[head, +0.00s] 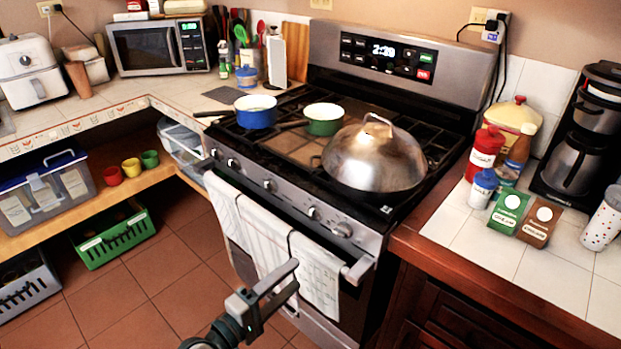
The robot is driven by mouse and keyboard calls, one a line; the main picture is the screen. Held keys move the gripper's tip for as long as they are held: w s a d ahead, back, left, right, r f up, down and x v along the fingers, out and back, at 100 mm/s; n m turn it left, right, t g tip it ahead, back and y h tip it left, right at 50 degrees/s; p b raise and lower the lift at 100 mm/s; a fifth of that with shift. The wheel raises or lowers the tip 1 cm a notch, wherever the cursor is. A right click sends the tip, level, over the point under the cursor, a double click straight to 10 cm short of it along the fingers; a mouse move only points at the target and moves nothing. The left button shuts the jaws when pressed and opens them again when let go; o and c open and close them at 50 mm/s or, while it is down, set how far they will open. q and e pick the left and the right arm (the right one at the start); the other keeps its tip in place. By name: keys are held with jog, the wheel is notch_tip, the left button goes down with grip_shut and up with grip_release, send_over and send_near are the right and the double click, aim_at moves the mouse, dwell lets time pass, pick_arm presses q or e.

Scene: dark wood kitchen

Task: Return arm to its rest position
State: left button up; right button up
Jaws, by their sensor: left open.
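My left gripper (273,291) is at the bottom middle of the head view, in front of the oven door. Its two fingers are apart and nothing shows between them. It appears close to the white towel (317,273) on the oven handle; I cannot tell whether they touch. Part of my left arm shows below it at the bottom edge. My right gripper and right arm are not in this view.
The stove (300,160) carries a blue pot (256,112), a green pot (324,120) and a large metal dome lid (374,157). The right counter (560,262) holds jars, boxes and a coffee maker (585,135). A green crate (116,240) stands on the floor left.

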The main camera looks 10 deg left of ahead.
pick_arm(q)
jog(key=shift+f, duration=0.1)
jog(key=s+a+f+m+g+y, duration=0.1)
jog(key=s+a+f+m+y, duration=0.1)
jog(key=f, duration=0.7)
jog(key=s+a+f+m+g+y, duration=0.1)
jog(key=s+a+f+y, duration=0.1)
jog(key=f, duration=0.8)
jog(key=s+a+f+m+g+y, duration=0.1)
jog(key=s+a+f+m+y, duration=0.1)
jog(key=f, duration=0.7)
jog(key=s+f+m+g+y, duration=0.2)
jog(key=s+f+m, duration=0.6)
jog(key=s+f, duration=1.1)
notch_tip(320, 180, down, 2)
jog(key=a+g, duration=0.1)
jog(key=g, duration=0.1)
jog(key=shift+s+f+g+y, duration=0.25)
jog(key=shift+s+g+y, duration=0.05)
jog(key=shift+s+y, duration=0.1)
jog(key=shift+d, duration=0.1)
